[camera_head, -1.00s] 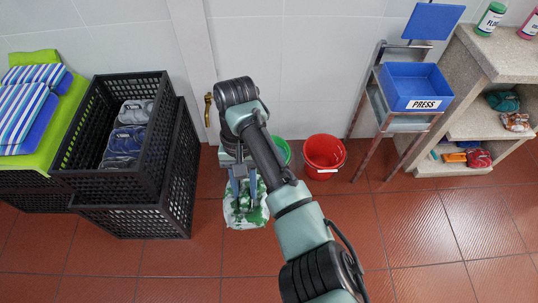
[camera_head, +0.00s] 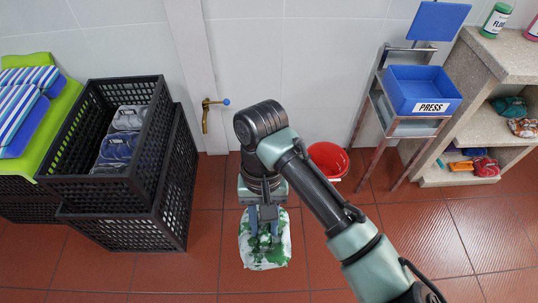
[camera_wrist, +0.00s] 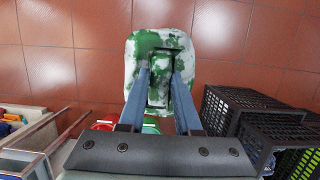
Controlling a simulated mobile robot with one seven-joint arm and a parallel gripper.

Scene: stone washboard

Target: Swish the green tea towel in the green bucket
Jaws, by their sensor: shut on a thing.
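My gripper (camera_head: 264,224) is shut on the green-and-white tea towel (camera_head: 266,254), which hangs spread out below the fingers above the tiled floor. In the wrist view the towel (camera_wrist: 146,45) lies across the tips of my blue-grey fingers (camera_wrist: 160,88). The green bucket is hidden behind my arm in the head view. In the wrist view a small patch of green (camera_wrist: 150,126), likely the bucket, shows between the fingers near the gripper body. The towel is apart from it.
A red bucket (camera_head: 328,163) stands by the wall, partly behind my arm. Black crates (camera_head: 152,208) stand at left. A blue tray marked PRESS (camera_head: 422,88) on a metal stand and a stone shelf (camera_head: 470,176) are at right. A tap (camera_head: 206,116) is on the wall.

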